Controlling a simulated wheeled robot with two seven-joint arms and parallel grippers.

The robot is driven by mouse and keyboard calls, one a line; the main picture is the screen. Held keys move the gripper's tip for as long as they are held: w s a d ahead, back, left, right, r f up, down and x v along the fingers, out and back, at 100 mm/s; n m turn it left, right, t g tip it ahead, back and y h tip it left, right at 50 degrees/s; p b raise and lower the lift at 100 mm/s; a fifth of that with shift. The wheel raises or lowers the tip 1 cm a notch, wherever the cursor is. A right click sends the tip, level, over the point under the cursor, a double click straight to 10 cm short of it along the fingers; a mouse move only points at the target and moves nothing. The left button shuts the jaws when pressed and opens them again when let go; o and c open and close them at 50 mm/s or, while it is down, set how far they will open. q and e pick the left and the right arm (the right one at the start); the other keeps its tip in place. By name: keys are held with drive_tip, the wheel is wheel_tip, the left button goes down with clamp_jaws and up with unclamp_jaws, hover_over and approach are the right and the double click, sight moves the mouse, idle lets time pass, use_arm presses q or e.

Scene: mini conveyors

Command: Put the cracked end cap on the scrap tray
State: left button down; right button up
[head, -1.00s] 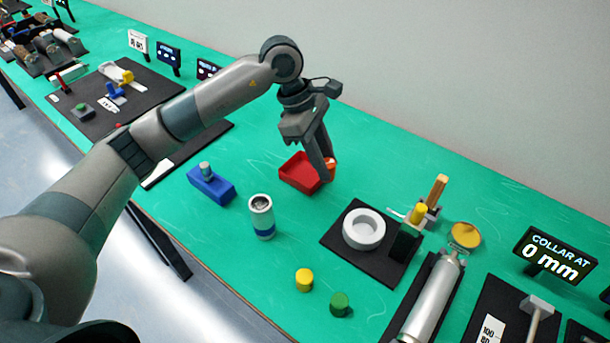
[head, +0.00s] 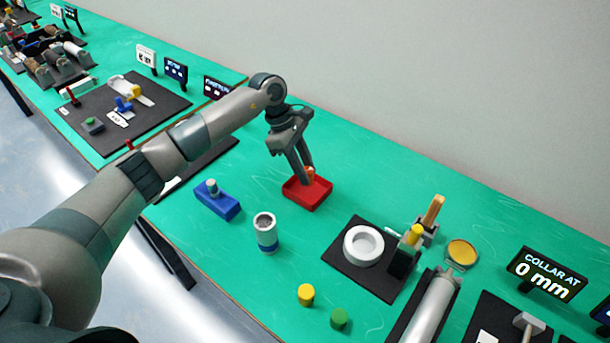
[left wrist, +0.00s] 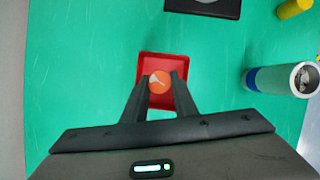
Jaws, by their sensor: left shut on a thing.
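The cracked end cap (left wrist: 159,82) is orange with a pale crack mark on its top. My left gripper (head: 307,177) is shut on it, with a finger on each side in the left wrist view (left wrist: 160,88). The scrap tray (head: 318,201) is a small red open tray on the green table; it also shows in the left wrist view (left wrist: 176,58). The cap is over the tray's inside, and I cannot tell whether it touches the tray floor. My right gripper is not in view.
A white and blue cylinder (head: 265,232), a blue block (head: 216,200), a yellow cap (head: 306,294) and a green cap (head: 339,318) stand nearby. A black mat holds a white ring (head: 363,246).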

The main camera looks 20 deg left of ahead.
use_arm(q)
drive_tip(key=shift+f, duration=0.15)
drive_tip(key=shift+f+p, duration=1.05)
drive_tip(key=shift+f, duration=0.85)
drive_tip(key=shift+f, duration=0.15)
drive_tip(key=c, duration=1.4)
unclamp_jaws()
drive_tip(key=shift+c, duration=0.2)
drive_tip(key=shift+w+a+r, duration=0.1)
drive_tip(key=shift+r, duration=0.15)
